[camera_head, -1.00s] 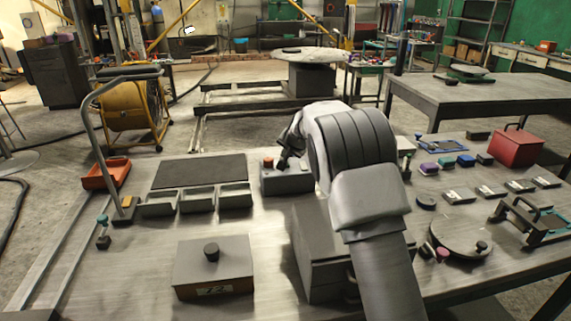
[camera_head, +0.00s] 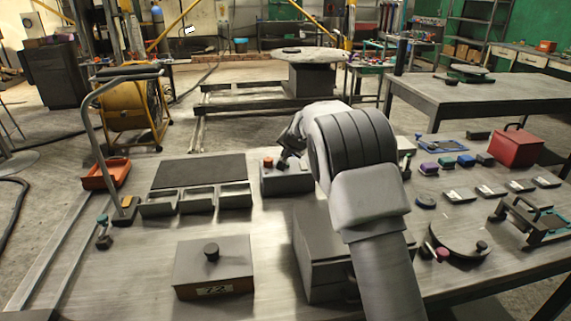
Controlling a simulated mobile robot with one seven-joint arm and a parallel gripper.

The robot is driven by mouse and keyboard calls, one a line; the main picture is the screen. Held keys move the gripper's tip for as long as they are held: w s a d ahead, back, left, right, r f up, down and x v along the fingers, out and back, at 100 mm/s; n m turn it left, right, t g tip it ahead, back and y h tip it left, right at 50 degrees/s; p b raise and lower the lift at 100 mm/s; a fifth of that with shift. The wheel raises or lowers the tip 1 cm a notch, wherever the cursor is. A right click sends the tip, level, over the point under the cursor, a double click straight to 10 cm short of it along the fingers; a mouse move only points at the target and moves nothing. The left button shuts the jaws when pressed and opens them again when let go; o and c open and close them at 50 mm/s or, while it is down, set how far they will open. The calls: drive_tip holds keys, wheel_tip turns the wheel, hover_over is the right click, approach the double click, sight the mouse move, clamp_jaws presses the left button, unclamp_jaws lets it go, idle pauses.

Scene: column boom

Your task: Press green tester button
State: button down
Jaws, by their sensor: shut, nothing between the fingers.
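The grey tester box (camera_head: 285,184) stands near the back edge of the workbench, left of my arm. An orange-red button (camera_head: 268,162) shows on the left of its top. No green button can be made out; my gripper and arm cover part of the box top. My gripper (camera_head: 282,164) is shut and empty, pointing down at the middle of the box top, just right of the orange-red button. Whether its tips touch the box cannot be told.
Left of the tester lie a dark mat (camera_head: 200,171) and several open grey bins (camera_head: 197,201). A lidded box (camera_head: 213,267) with a black knob is in front. A larger grey case (camera_head: 322,262) stands below my arm. Small parts and a red box (camera_head: 516,148) fill the right side.

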drive_tip(key=shift+f, duration=0.4)
drive_tip(key=shift+f+b, duration=0.55)
drive_tip(key=shift+b, duration=0.05)
idle(0.4)
drive_tip(key=shift+r, duration=0.1)
drive_tip(key=shift+r+p, duration=0.75)
drive_tip(key=shift+r, duration=0.1)
wheel_tip(320, 180, up, 5)
drive_tip(key=p, duration=0.3)
drive_tip(key=shift+p, duration=0.4)
idle(0.4)
